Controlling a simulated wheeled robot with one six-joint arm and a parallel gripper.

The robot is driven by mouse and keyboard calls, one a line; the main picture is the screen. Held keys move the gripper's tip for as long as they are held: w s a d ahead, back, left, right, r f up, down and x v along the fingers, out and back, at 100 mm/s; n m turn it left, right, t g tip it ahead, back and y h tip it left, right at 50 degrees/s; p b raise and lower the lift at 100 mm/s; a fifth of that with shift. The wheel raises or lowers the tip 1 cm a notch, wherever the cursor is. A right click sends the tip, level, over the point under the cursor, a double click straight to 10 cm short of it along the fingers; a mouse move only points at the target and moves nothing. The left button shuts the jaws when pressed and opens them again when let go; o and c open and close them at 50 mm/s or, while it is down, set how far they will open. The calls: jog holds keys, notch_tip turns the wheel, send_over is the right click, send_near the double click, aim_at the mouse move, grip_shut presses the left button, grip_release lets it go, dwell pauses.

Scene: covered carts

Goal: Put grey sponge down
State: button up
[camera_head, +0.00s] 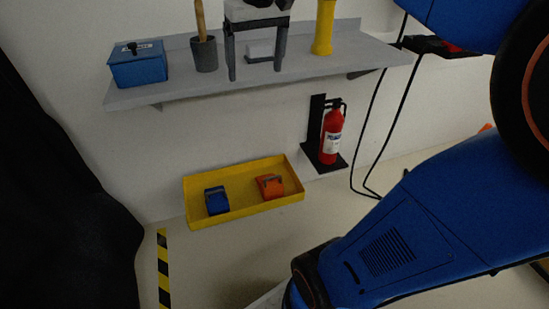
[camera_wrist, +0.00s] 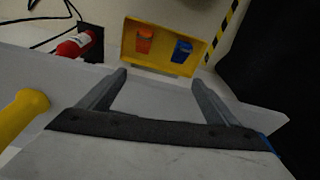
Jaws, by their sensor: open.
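The grey sponge (camera_head: 260,50) is a small pale block on the grey wall shelf (camera_head: 150,92) in the head view. My gripper (camera_head: 256,72) is open, its two dark fingers pointing down at the shelf. In the head view the sponge shows between the fingers, with gaps on both sides. I cannot tell how far behind the fingers it lies. In the wrist view my gripper (camera_wrist: 160,78) is open with nothing visible between the fingers, and the sponge cannot be made out there.
A blue box (camera_head: 139,66) and a dark cup with a wooden handle (camera_head: 205,54) stand left on the shelf. A yellow bottle-like object (camera_head: 324,28) stands right. Below are a yellow tray (camera_head: 248,210) with blue and orange items and a red extinguisher (camera_head: 332,135).

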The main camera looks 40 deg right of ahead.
jog(key=s+a+f+t, duration=0.1)
jog(key=s+a+f, duration=0.2)
jog(key=s+f, duration=0.5)
jog(key=s+a+f+n+t, duration=0.1)
jog(key=s+a+f, duration=0.1)
jog(key=s+f, duration=0.6)
notch_tip(320, 180, down, 4)
jog(key=shift+a+r+n+t, duration=0.2)
jog(key=shift+a+n+t, duration=0.1)
jog(key=shift+a, duration=0.1)
